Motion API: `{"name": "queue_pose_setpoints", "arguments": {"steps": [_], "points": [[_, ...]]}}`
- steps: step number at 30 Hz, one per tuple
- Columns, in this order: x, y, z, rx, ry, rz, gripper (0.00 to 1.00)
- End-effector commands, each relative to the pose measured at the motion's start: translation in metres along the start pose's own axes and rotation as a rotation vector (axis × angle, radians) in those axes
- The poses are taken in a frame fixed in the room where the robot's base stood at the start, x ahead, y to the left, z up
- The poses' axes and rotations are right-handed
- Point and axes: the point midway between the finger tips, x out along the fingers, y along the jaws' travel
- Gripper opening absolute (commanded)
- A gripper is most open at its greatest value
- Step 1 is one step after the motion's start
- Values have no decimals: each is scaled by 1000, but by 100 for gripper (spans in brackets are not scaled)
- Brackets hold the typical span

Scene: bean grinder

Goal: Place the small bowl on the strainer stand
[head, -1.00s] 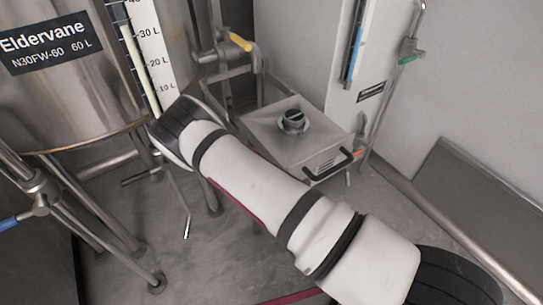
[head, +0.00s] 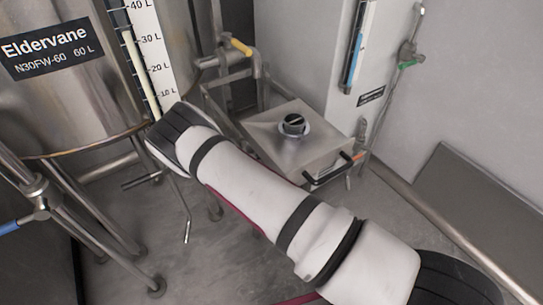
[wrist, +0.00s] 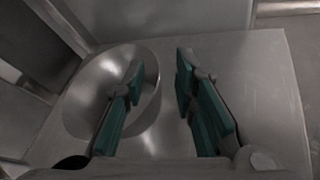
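A small shiny metal bowl (wrist: 84,92) sits on a flat metal surface (wrist: 262,95) in the wrist view. My gripper (wrist: 161,64) is open, with a gap between its teal fingers. Its left finger overlaps the bowl's inside and its right finger is outside, so the bowl's right rim lies between them. I cannot tell whether either finger touches the rim. In the head view my white arm reaches toward the upper left; the gripper and bowl do not show there. I cannot make out the strainer stand in either view.
A large steel tank (head: 65,110) on legs stands at the left of the head view. A metal box (head: 265,130) with a black knob and black handle stands behind my arm. A valve with a yellow handle (head: 241,47) is above it. A wall and rail are at right.

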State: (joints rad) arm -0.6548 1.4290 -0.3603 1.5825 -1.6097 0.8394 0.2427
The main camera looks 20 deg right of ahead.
Motion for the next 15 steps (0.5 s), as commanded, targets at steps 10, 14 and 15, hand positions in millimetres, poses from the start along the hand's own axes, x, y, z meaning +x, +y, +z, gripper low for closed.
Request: {"name": "queue_pose_setpoints", "arguments": {"steps": [10,14,15], "points": [[-72,2,3,-2,1,2,25],[-92,2,2,0,0,2,25],[-96,1,2,0,0,2,25]]}}
